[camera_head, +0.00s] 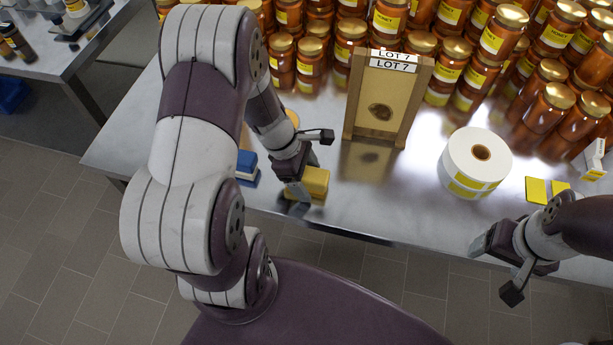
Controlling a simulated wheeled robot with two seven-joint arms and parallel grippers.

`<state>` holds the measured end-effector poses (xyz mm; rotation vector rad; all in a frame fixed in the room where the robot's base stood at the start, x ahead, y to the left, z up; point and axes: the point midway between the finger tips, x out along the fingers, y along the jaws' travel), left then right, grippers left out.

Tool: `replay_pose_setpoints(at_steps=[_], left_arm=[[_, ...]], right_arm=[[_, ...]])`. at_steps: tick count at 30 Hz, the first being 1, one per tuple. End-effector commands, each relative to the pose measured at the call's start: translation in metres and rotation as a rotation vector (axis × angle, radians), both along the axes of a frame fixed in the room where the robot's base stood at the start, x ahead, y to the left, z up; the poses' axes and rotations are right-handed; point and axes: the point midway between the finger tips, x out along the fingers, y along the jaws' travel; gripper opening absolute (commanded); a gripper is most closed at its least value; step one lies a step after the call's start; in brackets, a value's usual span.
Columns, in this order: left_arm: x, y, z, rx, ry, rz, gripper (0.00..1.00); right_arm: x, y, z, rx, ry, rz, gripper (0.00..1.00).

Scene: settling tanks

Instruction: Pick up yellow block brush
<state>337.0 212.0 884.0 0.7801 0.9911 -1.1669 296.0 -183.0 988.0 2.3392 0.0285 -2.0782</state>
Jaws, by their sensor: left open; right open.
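A yellow block (315,182), which looks like the yellow block brush, sits on the steel table near its front edge. My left gripper (303,193) is over its left side and hides part of it. The gripper is open, and I cannot tell whether the fingers touch the block. My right gripper (492,262) is open and empty at the table's front edge on the right, far from the yellow block.
A blue block (246,163) is left of the yellow one, partly behind my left arm. A wooden frame marked LOT 7 (348,125) stands behind. A label roll (465,170), yellow labels (536,190) and many honey jars (455,52) fill the right and back.

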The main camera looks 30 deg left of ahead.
Motion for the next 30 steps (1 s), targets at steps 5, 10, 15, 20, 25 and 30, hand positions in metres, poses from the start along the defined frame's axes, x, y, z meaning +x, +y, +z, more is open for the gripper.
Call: replay_pose_setpoints(at_steps=[5,10,15,20,25,30], left_arm=[[0.000,0.000,0.000,0.000,0.000,0.000,0.77],[0.000,0.000,0.000,0.000,0.000,0.000,0.51],[0.000,0.000,0.000,0.000,0.000,0.000,0.16],[0.000,0.000,0.000,0.000,0.000,0.000,0.16],[0.001,0.000,0.010,0.001,-0.003,-0.001,0.16],[0.001,0.000,0.037,0.001,-0.004,-0.002,0.16]], right_arm=[[0.000,0.000,0.000,0.000,0.000,0.000,0.76],[0.000,0.000,0.000,0.000,0.000,0.000,0.76],[0.000,0.000,0.000,0.000,0.000,0.000,0.76],[0.000,0.000,0.000,0.000,0.000,0.000,0.76],[0.000,0.000,0.004,0.000,0.000,0.000,0.76],[0.000,0.000,0.009,0.000,0.000,0.000,0.76]])
